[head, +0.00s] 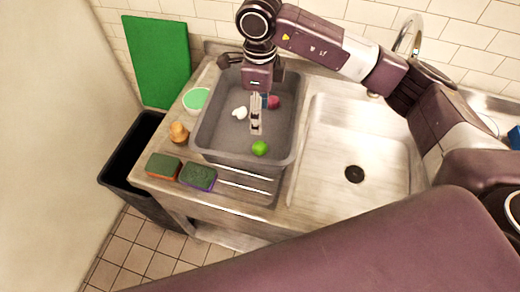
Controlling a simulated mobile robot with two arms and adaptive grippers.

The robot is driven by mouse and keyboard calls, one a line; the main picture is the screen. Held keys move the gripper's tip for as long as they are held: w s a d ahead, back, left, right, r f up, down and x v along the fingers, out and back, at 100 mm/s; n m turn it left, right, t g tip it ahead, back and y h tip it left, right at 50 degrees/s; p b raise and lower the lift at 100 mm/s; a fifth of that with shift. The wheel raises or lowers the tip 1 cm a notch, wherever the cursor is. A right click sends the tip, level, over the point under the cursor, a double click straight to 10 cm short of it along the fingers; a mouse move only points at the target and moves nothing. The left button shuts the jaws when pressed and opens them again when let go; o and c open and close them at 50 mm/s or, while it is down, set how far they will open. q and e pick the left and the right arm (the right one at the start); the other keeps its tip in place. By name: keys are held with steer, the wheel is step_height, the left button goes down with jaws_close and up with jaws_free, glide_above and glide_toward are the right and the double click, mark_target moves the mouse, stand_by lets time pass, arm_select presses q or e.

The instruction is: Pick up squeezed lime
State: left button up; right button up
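A small bright green round thing (260,148), which looks like the lime, lies in the front right part of the grey tub (220,153). I cannot make out its squeezed shape at this size. My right gripper (256,75) hangs above the back of the tub, behind and above the lime and apart from it. Its dark fingers stand out on both sides of its purple body and look spread. The space between the fingertips is partly hidden. My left gripper is not in view.
In the tub also lie a white crumpled thing (239,113), a dark red thing (273,102) and a narrow grey thing (255,124). A green-filled bowl (196,99) and two sponges (163,166) (198,177) stand nearby. The sink (345,135) at right is empty.

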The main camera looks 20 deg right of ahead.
mark_target(260, 144)
steer(key=f+b, duration=0.3)
steer(key=f, duration=0.1)
steer(key=f+b, duration=0.2)
steer(key=f, duration=0.1)
steer(key=shift+w+b, duration=0.3)
steer(key=shift+w, duration=0.05)
steer(key=shift+f, duration=0.1)
steer(key=shift+s+f, duration=0.15)
steer(key=shift+f, duration=0.35)
steer(key=f+p, duration=0.1)
steer(key=f, duration=0.1)
steer(key=f+p, duration=0.1)
steer(key=f, duration=0.1)
steer(key=f+p, duration=0.1)
steer(key=f, duration=0.1)
steer(key=shift+w+d+p, duration=0.2)
steer(key=shift+w+p, duration=0.05)
steer(key=shift+p, duration=0.05)
steer(key=shift+f, duration=0.3)
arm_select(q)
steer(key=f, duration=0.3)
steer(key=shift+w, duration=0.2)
arm_select(e)
steer(key=shift+c, duration=0.6)
steer(key=c, duration=0.8)
